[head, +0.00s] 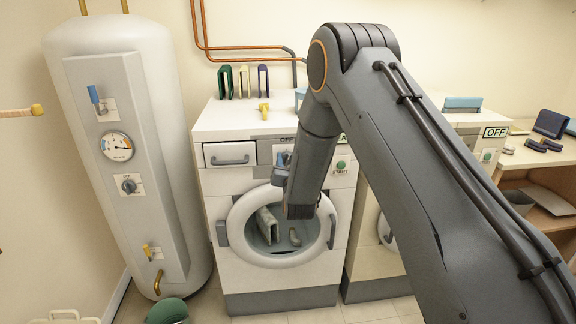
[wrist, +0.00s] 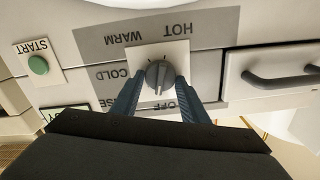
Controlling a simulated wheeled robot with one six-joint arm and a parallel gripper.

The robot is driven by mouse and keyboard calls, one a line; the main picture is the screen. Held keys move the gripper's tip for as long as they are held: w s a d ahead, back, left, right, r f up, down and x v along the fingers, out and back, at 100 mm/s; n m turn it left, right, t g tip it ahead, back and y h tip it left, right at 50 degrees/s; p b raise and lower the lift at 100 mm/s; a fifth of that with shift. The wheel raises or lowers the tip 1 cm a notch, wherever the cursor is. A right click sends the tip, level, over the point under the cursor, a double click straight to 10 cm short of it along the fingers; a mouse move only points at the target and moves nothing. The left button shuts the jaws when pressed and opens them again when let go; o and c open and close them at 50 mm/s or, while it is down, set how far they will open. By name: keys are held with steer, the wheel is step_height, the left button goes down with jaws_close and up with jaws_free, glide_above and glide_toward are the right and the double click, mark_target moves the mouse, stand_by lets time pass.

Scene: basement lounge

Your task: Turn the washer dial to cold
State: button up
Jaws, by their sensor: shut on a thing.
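The washer (head: 215,185) is white with a round glass door and stands left of centre in the head view. Its grey dial (wrist: 158,75) sits on a light plate in the wrist view, where the picture is upside down. The labels HOT, WARM, COLD and OFF surround it; another label is partly hidden. My gripper (wrist: 157,83) is shut on the dial, with one blue finger on each side. The dial's grip bar stands about upright in the wrist picture; I cannot tell which label it marks. In the head view my gripper (head: 282,162) largely hides the dial.
A green START button (wrist: 38,65) and a drawer handle (wrist: 280,78) flank the dial. A white water tank (head: 75,200) stands to the left. A second machine (head: 455,140) stands to the right, partly behind my arm. Several thin upright objects stand on the washer top.

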steer(key=m+b, duration=0.2)
steer(key=m, duration=0.1)
steer(key=shift+d+f+m+b, duration=0.1)
steer(key=shift+f+m+b, duration=0.05)
steer(key=shift+m+b, duration=0.25)
steer(key=m+b, duration=0.3)
steer(key=m, duration=0.1)
steer(key=shift+f, duration=0.1)
steer(key=m+b, duration=0.4)
steer(key=shift+d+f+m, duration=0.1)
steer(key=shift+m, duration=0.3)
steer(key=shift+m+b, duration=1.4)
steer(key=shift+m, duration=0.5)
steer(key=o, duration=1)
steer(key=shift+s, duration=0.15)
